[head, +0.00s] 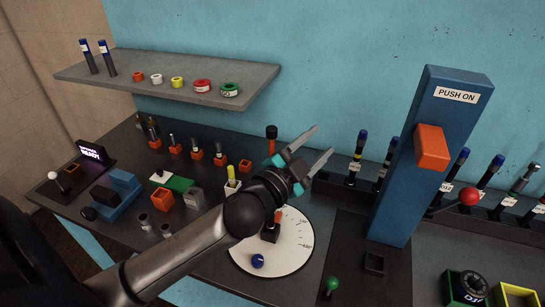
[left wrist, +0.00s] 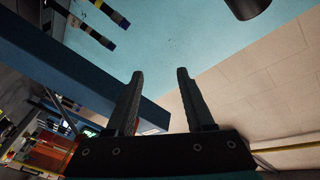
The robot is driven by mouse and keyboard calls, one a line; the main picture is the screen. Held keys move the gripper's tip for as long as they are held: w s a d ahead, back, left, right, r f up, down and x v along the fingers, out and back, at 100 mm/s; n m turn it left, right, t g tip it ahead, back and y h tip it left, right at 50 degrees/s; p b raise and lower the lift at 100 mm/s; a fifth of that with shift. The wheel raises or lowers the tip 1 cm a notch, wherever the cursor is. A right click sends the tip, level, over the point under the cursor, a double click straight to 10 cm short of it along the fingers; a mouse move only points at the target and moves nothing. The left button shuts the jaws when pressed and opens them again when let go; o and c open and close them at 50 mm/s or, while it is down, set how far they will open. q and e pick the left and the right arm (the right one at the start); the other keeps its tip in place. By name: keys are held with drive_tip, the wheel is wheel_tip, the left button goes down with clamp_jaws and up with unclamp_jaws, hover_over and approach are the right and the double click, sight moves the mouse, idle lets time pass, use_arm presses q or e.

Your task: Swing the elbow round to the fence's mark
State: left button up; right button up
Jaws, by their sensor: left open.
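A white round dial (head: 295,257) with printed degree marks lies on the dark bench. A dark block with an orange part (head: 275,221) stands near its middle, partly hidden by my left arm. A blue ball (head: 258,261) sits at the dial's front edge. I cannot tell which part is the elbow, and I cannot make out a fence or its mark. My left gripper (head: 324,140) is open and empty, above and behind the dial, fingers pointing up and right. Its fingers also show apart in the left wrist view (left wrist: 159,75). My right gripper is out of view.
A tall blue post (head: 405,170) labelled PUSH ON with an orange block (head: 432,147) stands right of my gripper. A red-knobbed lever (head: 468,196) is beside it. A grey shelf (head: 180,84) holds coloured rings. Several fittings crowd the bench's left and back.

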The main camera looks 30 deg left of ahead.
use_arm(q)
drive_tip(key=s+d+r+m+g+h, duration=0.3)
drive_tip(key=d+r+m+g+h, duration=0.3)
drive_tip(key=m, duration=0.5)
drive_tip(key=s+d+r+m+g+h, duration=0.2)
drive_tip(key=d+r+m+g+h, duration=0.2)
drive_tip(key=r+m+h, duration=0.6)
drive_tip(key=s+a+f+m+g+y+p, duration=0.1)
drive_tip(key=s+a+f+m+g+y, duration=0.15)
drive_tip(key=a+y, duration=0.65)
drive_tip(key=s+a+f+m+g+y+p, duration=0.15)
drive_tip(key=a+f+y, duration=0.25)
drive_tip(key=a+y, duration=0.55)
drive_tip(key=w+f, duration=0.1)
drive_tip(key=f, duration=0.3)
drive_tip(key=w+f+h, duration=0.1)
drive_tip(key=w+f, duration=0.1)
drive_tip(key=f, duration=0.3)
drive_tip(key=w+f+h, duration=0.1)
drive_tip(key=w+f, duration=0.1)
drive_tip(key=f, duration=0.3)
drive_tip(key=shift+w+d+h+p, duration=0.2)
drive_tip(key=shift+d+h+p, duration=0.05)
drive_tip(key=shift+p, duration=0.15)
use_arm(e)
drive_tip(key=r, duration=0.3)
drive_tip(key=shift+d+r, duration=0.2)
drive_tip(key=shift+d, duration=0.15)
